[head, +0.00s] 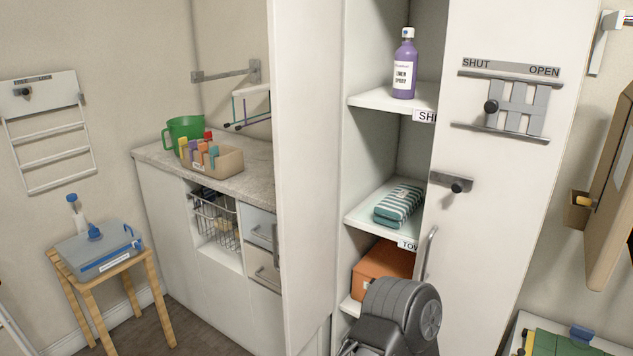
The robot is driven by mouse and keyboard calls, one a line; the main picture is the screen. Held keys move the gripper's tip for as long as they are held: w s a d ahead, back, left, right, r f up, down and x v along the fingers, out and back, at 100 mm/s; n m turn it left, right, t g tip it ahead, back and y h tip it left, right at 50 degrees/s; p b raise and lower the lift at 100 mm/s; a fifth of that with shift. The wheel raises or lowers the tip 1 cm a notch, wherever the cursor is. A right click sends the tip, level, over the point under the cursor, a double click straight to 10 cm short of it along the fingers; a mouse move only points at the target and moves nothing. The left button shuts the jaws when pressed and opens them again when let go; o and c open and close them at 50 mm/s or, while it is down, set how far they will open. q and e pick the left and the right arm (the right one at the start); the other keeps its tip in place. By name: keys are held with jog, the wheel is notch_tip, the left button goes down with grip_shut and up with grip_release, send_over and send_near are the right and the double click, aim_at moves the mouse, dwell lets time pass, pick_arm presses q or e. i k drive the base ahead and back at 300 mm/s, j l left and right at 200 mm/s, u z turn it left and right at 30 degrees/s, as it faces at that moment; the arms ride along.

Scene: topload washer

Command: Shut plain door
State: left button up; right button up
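The plain door (309,150) is a bare white panel on the left side of the tall white cupboard. It stands open, swung out toward me, and its lower end runs out near the bottom of the view. I see no handle on the face that shows. The other door (480,215) covers the right half of the cupboard; it has a SHUT/OPEN sliding vent, a knob latch and an upright handle. A dark grey part of my own arm rises at the bottom centre, in front of the cupboard's lower part. No fingertips of either gripper can be made out.
Open shelves hold a purple spray bottle (405,65), striped towels (398,204) and an orange box (383,263). Left of the plain door is a counter (160,152) with a green jug (185,132). A wooden stool (135,267) stands left. A brown panel (610,190) juts in at right.

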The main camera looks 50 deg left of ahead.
aim_at(305, 37)
jog(key=j+u, duration=0.15)
jog(key=j, duration=3.2)
